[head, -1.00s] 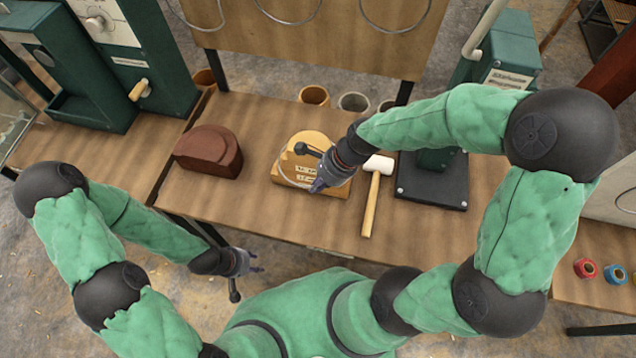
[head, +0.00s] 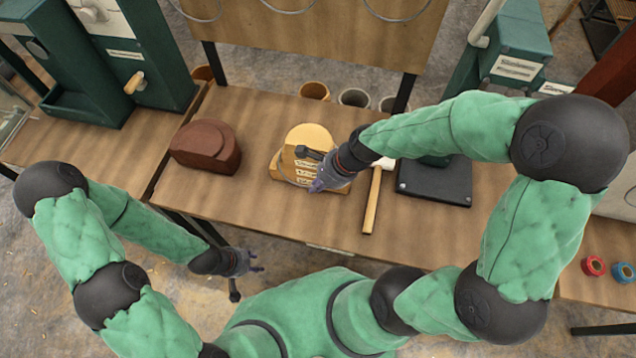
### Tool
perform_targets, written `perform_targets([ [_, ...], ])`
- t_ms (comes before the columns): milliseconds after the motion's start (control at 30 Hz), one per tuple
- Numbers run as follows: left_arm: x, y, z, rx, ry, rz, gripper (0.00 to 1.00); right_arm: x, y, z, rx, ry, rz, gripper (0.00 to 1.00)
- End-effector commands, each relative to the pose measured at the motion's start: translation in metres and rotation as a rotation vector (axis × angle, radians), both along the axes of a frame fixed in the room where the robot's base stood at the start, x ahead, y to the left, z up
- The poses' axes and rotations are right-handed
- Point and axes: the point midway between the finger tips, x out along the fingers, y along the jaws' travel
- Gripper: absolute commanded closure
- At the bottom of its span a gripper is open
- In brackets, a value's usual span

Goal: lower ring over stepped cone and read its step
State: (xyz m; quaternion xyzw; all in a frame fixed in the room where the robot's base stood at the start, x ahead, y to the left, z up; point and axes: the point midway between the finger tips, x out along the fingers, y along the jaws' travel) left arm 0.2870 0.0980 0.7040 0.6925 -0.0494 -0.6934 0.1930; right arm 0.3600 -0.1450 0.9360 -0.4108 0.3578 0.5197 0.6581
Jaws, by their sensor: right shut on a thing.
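The stepped cone (head: 308,139) is a pale yellow wooden block with steps and small marked labels, standing on the workbench. A thin grey ring (head: 284,180) shows at its lower left side, close around the lower steps. The rest of the ring is hidden by the block and my gripper, so I cannot tell which step it touches. My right gripper (head: 318,185) is shut on the ring at the cone's front right. My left gripper (head: 250,265) hangs off the bench's front edge, away from the cone; its finger gap is too small to read.
A dark red-brown stepped block (head: 205,148) stands left of the cone. A mallet (head: 372,200) lies just right of my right gripper, beside a black base plate (head: 435,182). Large hoops (head: 398,8) hang on the back board. The bench's front left is clear.

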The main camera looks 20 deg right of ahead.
Motion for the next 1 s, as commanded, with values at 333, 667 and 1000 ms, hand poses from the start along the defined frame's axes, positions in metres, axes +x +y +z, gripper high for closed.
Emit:
perform_targets([
  [333,0.000,0.000,-0.001,0.000,0.000,0.000,0.60,0.000,0.000,0.000,0.000,-0.003,0.000,1.00],
  [667,0.000,0.000,-0.011,0.000,0.000,0.000,0.60,0.000,0.000,-0.010,-0.003,-0.023,0.000,1.00],
  [1000,0.000,0.000,-0.022,0.000,0.000,0.000,0.60,0.000,0.000,-0.020,-0.006,-0.047,0.000,1.00],
])
